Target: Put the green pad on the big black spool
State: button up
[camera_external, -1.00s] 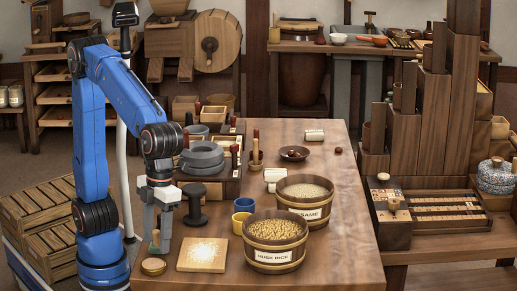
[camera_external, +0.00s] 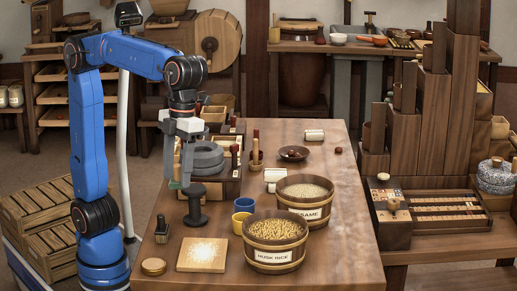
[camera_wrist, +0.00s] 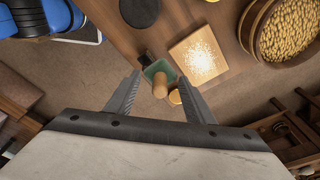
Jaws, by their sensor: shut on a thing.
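The green pad (camera_external: 176,185) hangs at the fingertips of my gripper (camera_external: 181,170). In the wrist view the green pad (camera_wrist: 154,68) has a round wooden handle and sits between the two fingers (camera_wrist: 160,84); my gripper is shut on it. The big black spool (camera_external: 195,207) stands upright on the table. The pad is raised, just left of the spool's top in the external view, and does not appear to be over it. In the wrist view the spool (camera_wrist: 140,11) is a dark disc at the top edge, apart from the pad.
A small black block-like item (camera_external: 162,229), a round wooden dish (camera_external: 153,266) and a square board (camera_external: 203,254) are at the front left. Grey stone rings (camera_external: 203,158) stand behind the spool. Mugs (camera_external: 243,205) and the husk rice tub (camera_external: 275,250) are to its right.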

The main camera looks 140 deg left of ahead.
notch_tip(320, 180, up, 5)
send_over(192, 188)
jog(key=shift+w+a+f, duration=0.1)
jog(key=shift+a+f, duration=0.05)
jog(key=shift+f, duration=2.25)
jog(key=shift+a+f, duration=0.1)
jog(key=shift+f, duration=2.3)
jog(key=shift+f, duration=0.1)
jog(key=o, duration=1)
